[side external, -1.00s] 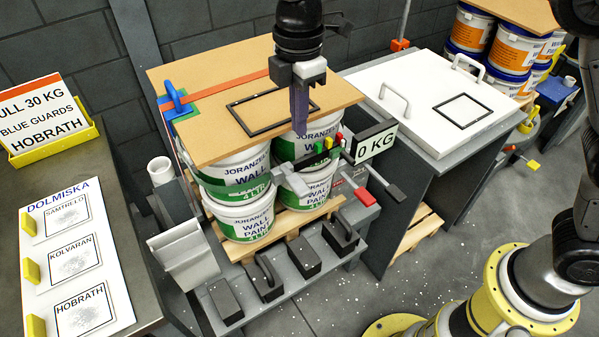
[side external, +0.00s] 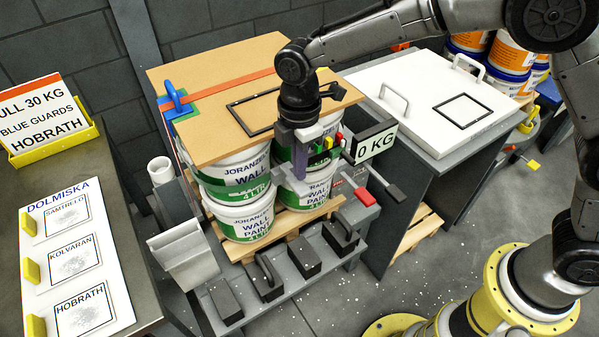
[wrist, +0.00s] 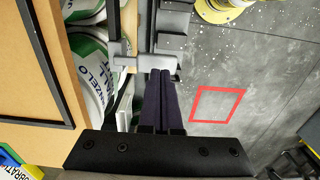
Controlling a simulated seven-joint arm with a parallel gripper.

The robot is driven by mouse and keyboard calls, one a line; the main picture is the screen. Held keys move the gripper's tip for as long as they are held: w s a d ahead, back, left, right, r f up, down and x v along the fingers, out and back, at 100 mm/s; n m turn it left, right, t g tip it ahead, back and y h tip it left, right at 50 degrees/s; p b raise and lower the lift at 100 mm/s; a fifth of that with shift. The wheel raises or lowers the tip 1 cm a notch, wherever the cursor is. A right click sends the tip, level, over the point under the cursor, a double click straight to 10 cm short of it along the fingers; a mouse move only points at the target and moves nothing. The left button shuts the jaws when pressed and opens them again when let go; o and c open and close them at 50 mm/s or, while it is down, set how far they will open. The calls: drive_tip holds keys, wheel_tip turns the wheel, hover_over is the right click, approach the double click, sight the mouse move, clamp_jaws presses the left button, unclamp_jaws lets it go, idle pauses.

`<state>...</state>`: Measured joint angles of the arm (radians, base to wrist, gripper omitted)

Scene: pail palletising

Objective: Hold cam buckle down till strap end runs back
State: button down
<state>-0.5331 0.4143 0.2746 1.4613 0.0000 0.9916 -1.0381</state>
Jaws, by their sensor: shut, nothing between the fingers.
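An orange strap (side external: 235,83) crosses the brown board (side external: 190,60) on top of the white and green paint pails (side external: 243,215). A blue corner guard (side external: 178,101) sits under the strap at the board's left edge. My gripper (side external: 299,176) is shut and empty, pointing down in front of the pails, beyond the board's front edge. In the wrist view its dark fingers (wrist: 161,74) lie together over or against a grey T-shaped piece (wrist: 143,62). I cannot tell whether they touch it, or whether it is the cam buckle. No loose strap end is clearly visible.
A grey shelf (side external: 285,288) with several black blocks stands in front of the pails. Coloured clips (side external: 322,150), a red-ended lever (side external: 364,196) and the "0 KG" display (side external: 376,143) are close at the gripper's right. A white panel with handles (side external: 430,90) lies further right.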

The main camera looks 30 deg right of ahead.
sight(304, 189)
drive_tip(key=shift+f, duration=1.25)
drive_tip(key=shift+s+f, duration=0.3)
drive_tip(key=shift+f, duration=0.25)
drive_tip(key=shift+s+f, duration=0.25)
drive_tip(key=shift+f, duration=0.25)
drive_tip(key=shift+s+f, duration=0.1)
wheel_tip(304, 189, up, 14)
drive_tip(key=s, duration=0.3)
drive_tip(key=shift+r, duration=0.25)
drive_tip(key=shift+w, duration=0.1)
